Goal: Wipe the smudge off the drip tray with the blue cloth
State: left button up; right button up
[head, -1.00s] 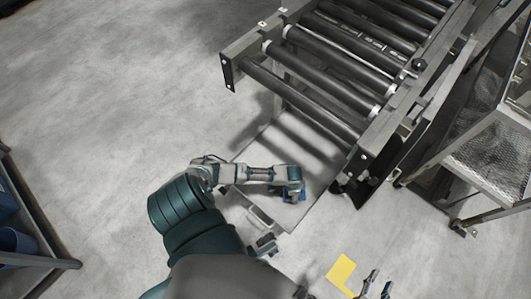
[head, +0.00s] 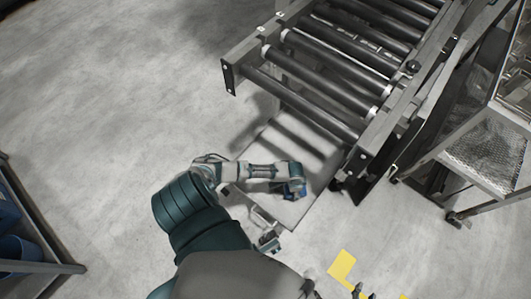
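The drip tray (head: 262,151) is a pale flat sheet low under the front end of the roller conveyor. My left arm reaches over it from the lower left. My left gripper (head: 296,191) points down at the tray's right part, with a small patch of blue cloth (head: 289,190) showing at it. Its fingers are hidden by the wrist, so I cannot tell how it grips the cloth. I cannot make out a smudge. My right gripper (head: 364,293) is at the bottom edge, partly cut off, its two fingertips apart and nothing seen between them.
The roller conveyor (head: 309,101) stands over the tray's far side. A metal rack (head: 487,155) is at the right. A shelf with blue bins (head: 20,249) is at the left edge. Yellow floor marking (head: 342,266) shows at the bottom. The floor at upper left is clear.

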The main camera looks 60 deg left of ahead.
pick_arm(q)
jog(key=shift+d+r+p, duration=0.3)
jog(key=shift+r+p, duration=0.4)
jog(key=shift+r, duration=0.15)
jog(key=shift+a+r+p, duration=0.2)
jog(key=shift+r+p, duration=0.2)
jog(key=shift+p, duration=0.05)
jog(key=shift+d+r+p, duration=0.15)
jog(key=shift+r+p, duration=0.35)
jog(key=shift+r, duration=0.05)
pick_arm(e)
jog(key=s+d+f+g, duration=0.1)
jog(key=s+d+g, duration=0.1)
jog(key=s, duration=0.3)
jog(key=s+d+f+g+h, duration=0.1)
jog(key=s+d+f+g, duration=0.1)
jog(key=s+g, duration=0.2)
jog(key=shift+s+f, duration=0.2)
jog(key=shift+s, duration=0.55)
